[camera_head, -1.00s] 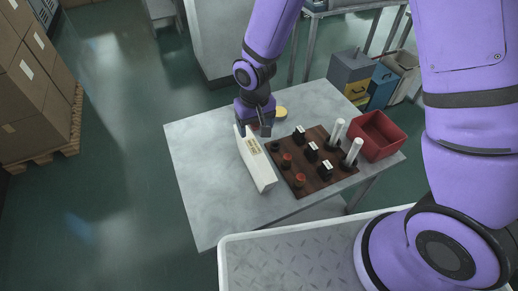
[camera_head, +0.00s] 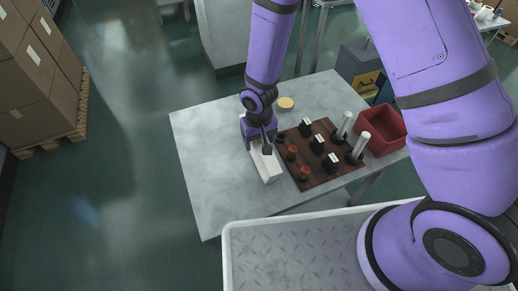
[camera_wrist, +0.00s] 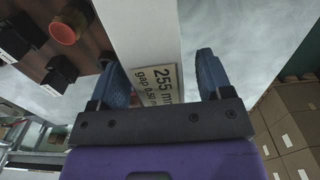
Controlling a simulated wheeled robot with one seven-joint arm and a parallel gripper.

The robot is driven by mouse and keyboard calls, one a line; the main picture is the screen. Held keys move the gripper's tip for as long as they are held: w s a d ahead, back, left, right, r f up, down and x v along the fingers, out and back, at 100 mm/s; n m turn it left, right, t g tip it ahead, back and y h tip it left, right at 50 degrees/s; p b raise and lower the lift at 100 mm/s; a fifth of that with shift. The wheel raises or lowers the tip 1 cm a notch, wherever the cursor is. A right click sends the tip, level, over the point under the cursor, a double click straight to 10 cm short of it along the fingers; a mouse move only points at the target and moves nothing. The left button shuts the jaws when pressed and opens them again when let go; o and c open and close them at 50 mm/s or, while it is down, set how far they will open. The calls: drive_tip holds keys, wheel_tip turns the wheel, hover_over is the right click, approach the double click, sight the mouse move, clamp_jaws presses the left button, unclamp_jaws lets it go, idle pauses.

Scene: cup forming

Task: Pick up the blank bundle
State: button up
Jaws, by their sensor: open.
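A long white block (camera_head: 269,170) with a tan label lies on the grey table beside the left edge of a brown board. I take it to be the blank bundle. The blue fingers (camera_wrist: 156,60) are open, one towards each side of the block, with a clear gap on the right. I cannot tell whether the left finger touches it.
The brown board (camera_head: 312,178) carries red knobs, black blocks and white cylinders (camera_head: 359,147), close on the right. A red bin (camera_head: 384,130) stands at the table's right corner. A yellow round thing (camera_head: 286,103) lies behind. The table's left part (camera_head: 207,165) is bare.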

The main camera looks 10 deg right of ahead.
drive_tip(key=shift+f, duration=1.15)
drive_tip(key=shift+c, duration=0.4)
clamp_jaws()
drive_tip(key=shift+r, duration=0.15)
